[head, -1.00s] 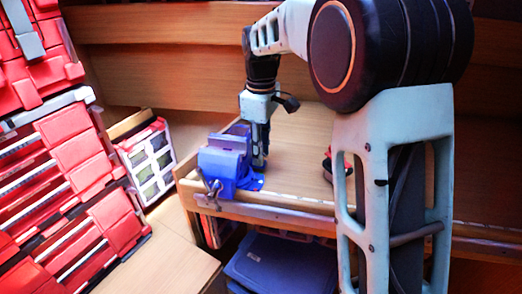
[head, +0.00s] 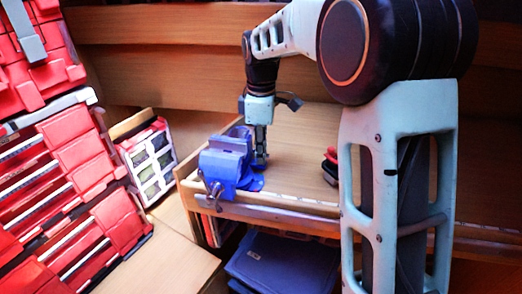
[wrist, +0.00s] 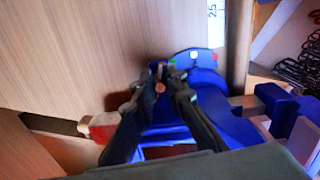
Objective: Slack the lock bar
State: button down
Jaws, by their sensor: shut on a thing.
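A blue bench vise (head: 228,165) stands at the left front corner of the wooden bench top. Its blue base (wrist: 218,105) shows in the wrist view, with white, green and red dots along its edge. My gripper (head: 261,161) points down at the back right side of the vise, low by its base. In the wrist view my gripper (wrist: 162,76) has its fingertips close together at the base's edge. It is shut on the lock bar, which is mostly hidden by the fingers; a small brownish end (wrist: 160,88) shows between them.
Red-handled tools (head: 331,163) lie on the bench right of the vise. Red tool cases (head: 85,190) and an organizer (head: 150,162) stand at the left. A blue bin (head: 280,262) sits below the bench. A wooden ledge (wrist: 238,45) borders the bench top.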

jog(key=c, duration=1.9)
grip_release()
jog(key=shift+c, duration=0.2)
jog(key=shift+r, duration=0.1)
notch_tip(320, 180, up, 12)
